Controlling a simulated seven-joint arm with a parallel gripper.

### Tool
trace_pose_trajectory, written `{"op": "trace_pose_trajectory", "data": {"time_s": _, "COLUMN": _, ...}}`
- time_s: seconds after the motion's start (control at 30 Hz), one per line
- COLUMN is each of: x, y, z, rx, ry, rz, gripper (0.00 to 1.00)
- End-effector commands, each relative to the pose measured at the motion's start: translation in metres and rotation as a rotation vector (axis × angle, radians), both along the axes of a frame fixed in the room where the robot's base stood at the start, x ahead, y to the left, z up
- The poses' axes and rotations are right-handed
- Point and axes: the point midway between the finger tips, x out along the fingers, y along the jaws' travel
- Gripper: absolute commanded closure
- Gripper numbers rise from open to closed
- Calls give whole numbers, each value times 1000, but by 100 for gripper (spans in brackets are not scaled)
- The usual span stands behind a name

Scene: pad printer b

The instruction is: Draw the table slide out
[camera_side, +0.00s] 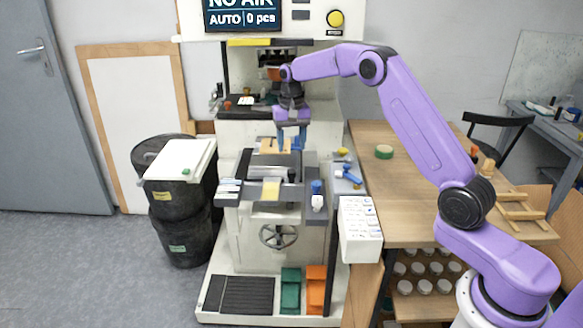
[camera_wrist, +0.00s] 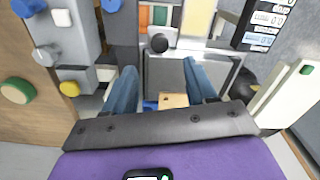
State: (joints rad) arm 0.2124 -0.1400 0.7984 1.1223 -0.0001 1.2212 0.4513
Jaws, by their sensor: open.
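The table slide shows as a grey plate (camera_side: 272,173) on the pad printer's bed, in the middle of the side view. In the wrist view the grey plate (camera_wrist: 166,74) lies below and between my fingers. A black ball knob (camera_wrist: 159,43) stands at the plate's far edge in the wrist view, beyond my fingertips. A tan block (camera_wrist: 173,100) sits near my gripper's base in that view. My gripper (camera_side: 291,147), with blue fingers, points down over the rear of the slide. It is open, and its fingers (camera_wrist: 160,67) hold nothing. Contact with the plate cannot be told.
The printer head (camera_side: 272,62) is close behind my gripper. Grey side rails (camera_side: 311,172) flank the slide. Black bins (camera_side: 180,220) stand left. A wooden bench (camera_side: 400,190) is right.

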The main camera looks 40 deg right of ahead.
Motion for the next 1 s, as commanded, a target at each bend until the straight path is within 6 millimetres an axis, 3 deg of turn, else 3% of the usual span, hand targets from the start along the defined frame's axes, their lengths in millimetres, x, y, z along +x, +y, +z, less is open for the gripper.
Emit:
{"op": "trace_pose_trajectory", "data": {"time_s": 0.2, "x": -1, "y": -1, "z": -42, "rx": 0, "ry": 4, "rz": 0, "gripper": 44}}
{"op": "trace_pose_trajectory", "data": {"time_s": 0.43, "x": 0, "y": 0, "z": -75, "rx": 0, "ry": 2, "rz": 0, "gripper": 44}}
{"op": "trace_pose_trajectory", "data": {"time_s": 0.6, "x": 0, "y": -1, "z": -85, "rx": 0, "ry": 0, "rz": 0, "gripper": 44}}
{"op": "trace_pose_trajectory", "data": {"time_s": 0.9, "x": 0, "y": 0, "z": -87, "rx": 0, "ry": 0, "rz": 0, "gripper": 44}}
{"op": "trace_pose_trajectory", "data": {"time_s": 0.93, "x": 0, "y": 0, "z": -87, "rx": 0, "ry": 0, "rz": 0, "gripper": 47}}
{"op": "trace_pose_trajectory", "data": {"time_s": 1.0, "x": 0, "y": 0, "z": -87, "rx": 0, "ry": 0, "rz": 0, "gripper": 70}}
